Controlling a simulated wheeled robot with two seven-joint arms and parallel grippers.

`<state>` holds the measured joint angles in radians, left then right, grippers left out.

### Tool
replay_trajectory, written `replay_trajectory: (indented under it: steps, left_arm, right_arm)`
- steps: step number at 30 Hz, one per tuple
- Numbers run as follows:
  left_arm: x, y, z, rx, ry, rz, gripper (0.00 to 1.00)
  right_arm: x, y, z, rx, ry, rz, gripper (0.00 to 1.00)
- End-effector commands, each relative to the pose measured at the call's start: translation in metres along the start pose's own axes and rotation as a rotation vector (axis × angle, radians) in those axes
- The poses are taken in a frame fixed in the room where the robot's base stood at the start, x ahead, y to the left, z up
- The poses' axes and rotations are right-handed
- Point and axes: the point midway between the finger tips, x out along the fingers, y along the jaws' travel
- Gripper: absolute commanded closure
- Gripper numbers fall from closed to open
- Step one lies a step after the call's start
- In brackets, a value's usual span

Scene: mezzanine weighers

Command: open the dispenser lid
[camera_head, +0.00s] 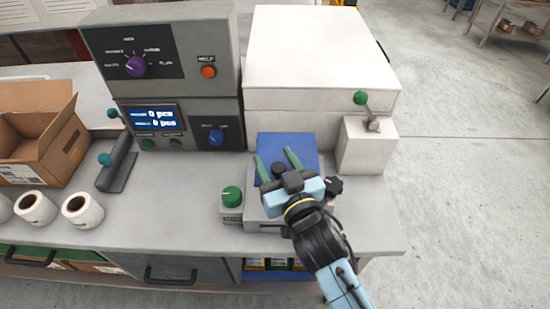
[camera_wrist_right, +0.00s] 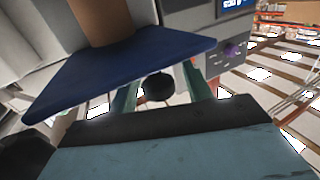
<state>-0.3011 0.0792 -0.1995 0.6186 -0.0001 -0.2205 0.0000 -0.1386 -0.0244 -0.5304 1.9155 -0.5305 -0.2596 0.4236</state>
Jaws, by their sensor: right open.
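The blue lid (camera_head: 285,145) is a flat panel on the small grey dispenser (camera_head: 258,212), in front of the white cabinet. It looks raised at a slant in the right wrist view (camera_wrist_right: 120,65). A round black knob (camera_head: 278,170) is near the lid's front edge; it also shows in the right wrist view (camera_wrist_right: 157,88). My right gripper (camera_head: 277,161) is open. Its two green fingers stand either side of the knob, with gaps visible in the wrist view. Whether a finger touches the lid is unclear. My left gripper is out of view.
A green knob (camera_head: 232,196) and a black star knob (camera_head: 333,186) flank the dispenser. A white box with a green-tipped lever (camera_head: 361,98) stands behind right. The grey control panel (camera_head: 165,60), paper rolls (camera_head: 82,210) and carton (camera_head: 38,135) are left.

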Motion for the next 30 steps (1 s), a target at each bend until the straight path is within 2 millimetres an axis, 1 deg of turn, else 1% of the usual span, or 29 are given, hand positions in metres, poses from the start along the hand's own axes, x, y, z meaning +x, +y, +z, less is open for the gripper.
replay_trajectory:
  steps: [3,11,22,23,30]
  left_arm:
    - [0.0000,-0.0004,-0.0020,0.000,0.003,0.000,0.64]
    - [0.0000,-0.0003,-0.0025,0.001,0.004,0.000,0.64]
    - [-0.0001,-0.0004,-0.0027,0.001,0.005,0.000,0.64]
    - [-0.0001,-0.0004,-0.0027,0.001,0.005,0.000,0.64]
    - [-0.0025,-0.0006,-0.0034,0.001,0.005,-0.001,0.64]
  right_arm:
    - [0.0053,0.0000,-0.0003,-0.001,0.000,0.000,0.50]
    - [0.0059,-0.0001,0.0000,0.000,0.000,0.000,0.50]
    - [0.0056,-0.0001,0.0000,0.001,0.000,0.000,0.99]
    - [0.0056,-0.0001,0.0000,0.001,0.000,0.000,1.00]
    - [0.0071,0.0017,-0.0014,0.003,-0.004,0.002,1.00]
